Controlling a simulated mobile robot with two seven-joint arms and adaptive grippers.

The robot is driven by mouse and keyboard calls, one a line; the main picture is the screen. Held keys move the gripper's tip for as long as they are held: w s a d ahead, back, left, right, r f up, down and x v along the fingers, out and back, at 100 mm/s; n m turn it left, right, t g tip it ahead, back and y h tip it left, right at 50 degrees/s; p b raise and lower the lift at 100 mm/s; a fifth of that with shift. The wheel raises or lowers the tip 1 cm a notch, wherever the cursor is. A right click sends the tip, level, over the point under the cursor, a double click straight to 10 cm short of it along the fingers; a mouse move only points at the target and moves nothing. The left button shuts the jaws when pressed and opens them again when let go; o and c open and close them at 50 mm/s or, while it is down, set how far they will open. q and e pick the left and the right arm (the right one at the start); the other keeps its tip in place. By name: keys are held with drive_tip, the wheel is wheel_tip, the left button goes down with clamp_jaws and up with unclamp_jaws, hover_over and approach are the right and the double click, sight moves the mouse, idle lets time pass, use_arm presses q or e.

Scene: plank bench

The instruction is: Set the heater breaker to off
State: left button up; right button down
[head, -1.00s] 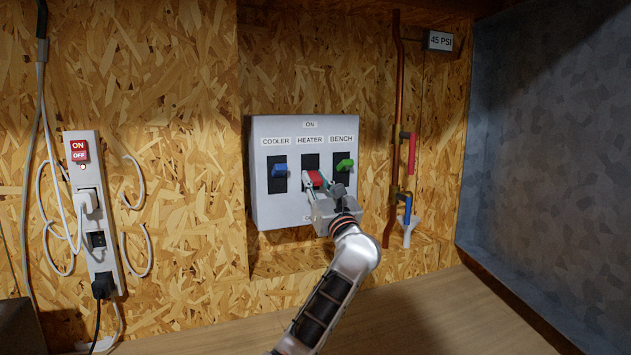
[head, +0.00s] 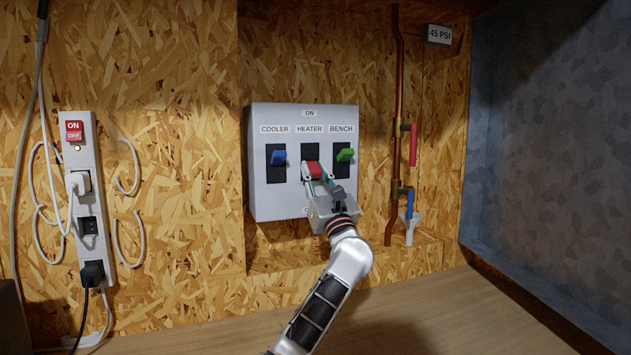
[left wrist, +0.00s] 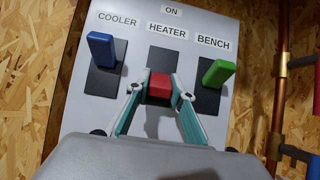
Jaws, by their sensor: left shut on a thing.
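The grey breaker box (head: 258,190) hangs on the chipboard wall, with labels COOLER, HEATER, BENCH and ON at the top. The red heater lever (head: 315,170) is the middle one; it also shows in the left wrist view (left wrist: 160,87). My left gripper (head: 316,176) reaches it from below, and its fingers (left wrist: 160,92) are shut on the red lever from both sides. The lever sits around the middle of its dark slot, lower than the blue cooler lever (head: 279,157) and green bench lever (head: 345,155). The label at the box's bottom is mostly hidden by my gripper. My right gripper is out of view.
A copper pipe (head: 398,80) with a red valve handle (head: 413,145) and a blue one (head: 409,205) runs close to the box's right. A power strip (head: 95,215) with cables is at the left. The wooden bench top (head: 420,310) is clear.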

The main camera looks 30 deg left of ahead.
sight(310, 121)
use_arm(q)
drive_tip(key=shift+r, duration=0.1)
drive_tip(key=o, duration=1.1)
wheel_tip(310, 121, up, 10)
drive_tip(key=shift+f, duration=0.1)
idle(0.3)
